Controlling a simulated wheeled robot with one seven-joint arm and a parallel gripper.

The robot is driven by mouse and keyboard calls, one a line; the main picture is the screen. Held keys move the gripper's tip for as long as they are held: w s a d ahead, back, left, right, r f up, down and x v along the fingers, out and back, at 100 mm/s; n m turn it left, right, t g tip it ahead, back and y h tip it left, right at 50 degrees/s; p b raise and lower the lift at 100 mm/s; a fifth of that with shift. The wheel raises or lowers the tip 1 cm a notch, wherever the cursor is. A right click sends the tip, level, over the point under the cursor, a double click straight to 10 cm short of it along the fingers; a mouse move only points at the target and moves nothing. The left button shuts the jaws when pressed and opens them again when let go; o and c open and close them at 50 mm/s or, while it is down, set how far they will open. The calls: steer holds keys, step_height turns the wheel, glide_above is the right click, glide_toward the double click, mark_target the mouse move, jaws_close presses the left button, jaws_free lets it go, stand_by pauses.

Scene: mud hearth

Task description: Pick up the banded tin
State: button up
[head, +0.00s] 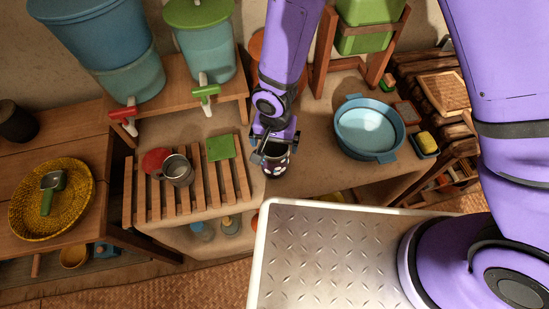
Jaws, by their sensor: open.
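A small dark tin (275,167) with a row of pale marks around its side stands on the mud ledge, just right of the slatted rack; I take it for the banded tin. My gripper (271,150) reaches down from above and is open at the tin's top. The gripper covers part of the rim, and I cannot tell whether the fingers touch the tin or straddle its wall.
Left of the tin, the slatted wooden rack (142,190) holds a grey metal mug (178,170), a red disc (156,160) and a green square (221,147). A blue basin (369,128) stands to the right. Tapped water containers (205,52) stand behind.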

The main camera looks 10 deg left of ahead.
mark_target(275, 149)
steer(key=f, duration=0.4)
steer(key=shift+w+f, duration=0.25)
steer(key=shift+f, duration=0.05)
steer(key=c, duration=1.1)
